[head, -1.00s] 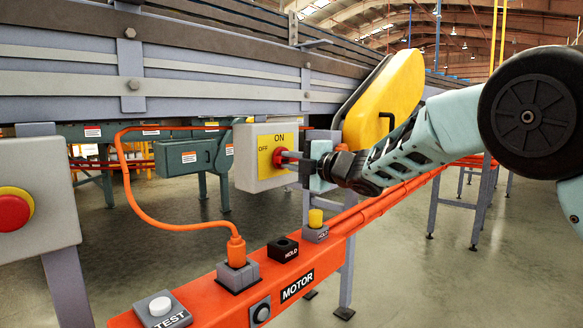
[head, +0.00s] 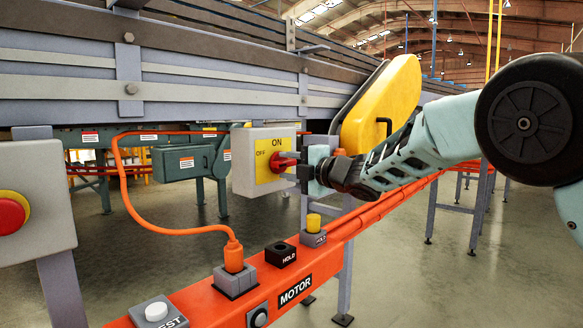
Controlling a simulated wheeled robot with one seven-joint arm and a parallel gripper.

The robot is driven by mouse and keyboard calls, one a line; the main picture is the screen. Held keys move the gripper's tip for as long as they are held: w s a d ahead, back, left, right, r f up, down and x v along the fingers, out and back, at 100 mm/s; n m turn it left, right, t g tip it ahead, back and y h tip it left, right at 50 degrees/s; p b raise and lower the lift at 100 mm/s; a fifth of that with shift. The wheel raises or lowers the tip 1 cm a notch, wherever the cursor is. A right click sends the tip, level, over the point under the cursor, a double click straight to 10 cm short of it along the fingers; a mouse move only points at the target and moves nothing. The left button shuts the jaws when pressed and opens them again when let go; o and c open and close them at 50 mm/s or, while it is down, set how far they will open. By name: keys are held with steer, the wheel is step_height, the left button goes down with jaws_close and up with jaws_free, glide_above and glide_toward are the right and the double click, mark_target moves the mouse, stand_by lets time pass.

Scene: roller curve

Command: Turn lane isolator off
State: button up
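The lane isolator (head: 244,177) is a light grey box with a yellow plate, left of centre in the head view. The plate reads ON at the top and OFF at the left. Its red handle (head: 282,161) sits in the middle of the plate, lying roughly sideways, its right end close to my gripper. My gripper (head: 292,168) comes in from the right, with its dark fingers at the handle. I cannot tell whether the fingers touch it, or how far apart they are.
Below runs an orange MOTOR beam (head: 330,262) with a TEST button, black HOLD block (head: 280,254), yellow-capped block (head: 314,230) and plugged orange cable (head: 150,224). A yellow guard (head: 388,105) stands behind my wrist. A red stop button (head: 10,213) is at far left.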

steer(key=shift+s+d, duration=0.1)
steer(key=p+v, duration=0.3)
steer(key=v, duration=1.4)
steer(key=shift+s+f, duration=0.1)
